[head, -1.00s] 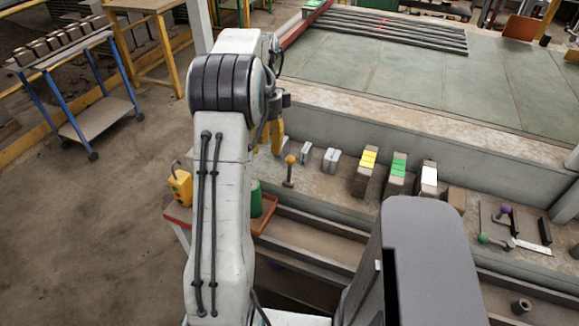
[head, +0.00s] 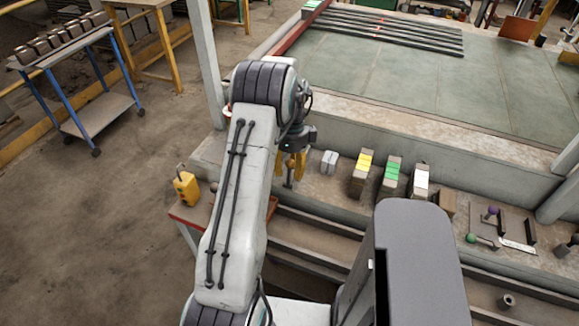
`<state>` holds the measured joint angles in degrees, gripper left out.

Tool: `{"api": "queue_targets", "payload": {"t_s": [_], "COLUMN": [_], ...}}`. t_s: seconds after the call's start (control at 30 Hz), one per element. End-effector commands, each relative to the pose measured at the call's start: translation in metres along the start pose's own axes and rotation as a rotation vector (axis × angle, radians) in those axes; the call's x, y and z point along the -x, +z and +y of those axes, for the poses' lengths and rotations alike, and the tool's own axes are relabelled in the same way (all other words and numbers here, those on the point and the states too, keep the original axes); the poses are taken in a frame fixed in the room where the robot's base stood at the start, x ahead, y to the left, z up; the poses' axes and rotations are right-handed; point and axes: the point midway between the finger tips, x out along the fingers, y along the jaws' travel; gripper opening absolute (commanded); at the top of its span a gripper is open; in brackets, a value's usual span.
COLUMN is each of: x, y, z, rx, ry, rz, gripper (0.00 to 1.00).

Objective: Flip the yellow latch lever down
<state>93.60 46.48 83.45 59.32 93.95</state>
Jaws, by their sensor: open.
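The yellow latch lever (head: 289,183) stands roughly upright on the concrete ledge in the head view. Only part of its stem and base shows; its knob is mostly hidden by my gripper. My gripper (head: 291,172) has yellow fingers that point down and are open. The fingers show on either side of the lever's upper part. I cannot tell whether they touch it.
Small metal blocks (head: 329,162) and bricks with yellow (head: 364,162), green (head: 392,168) and white (head: 421,178) tops stand to the right. Farther right are purple-knobbed (head: 490,213) and green-knobbed (head: 471,238) levers. A yellow control box (head: 186,188) is at left.

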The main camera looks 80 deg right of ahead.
Motion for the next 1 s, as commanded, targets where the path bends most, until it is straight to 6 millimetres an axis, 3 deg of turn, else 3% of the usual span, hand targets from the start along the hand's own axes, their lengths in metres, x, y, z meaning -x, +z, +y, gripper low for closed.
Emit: {"api": "queue_targets", "payload": {"t_s": [0.6,0.63,1.0], "x": [-0.012,-0.012,-0.011], "y": [0.0,0.0,0.0], "z": [0.001,0.001,0.001], "rx": [0.001,0.001,0.001], "ry": [0.0,0.0,0.0], "rz": [0.0,0.0,0.0], "gripper": [0.36,0.39,0.06]}}
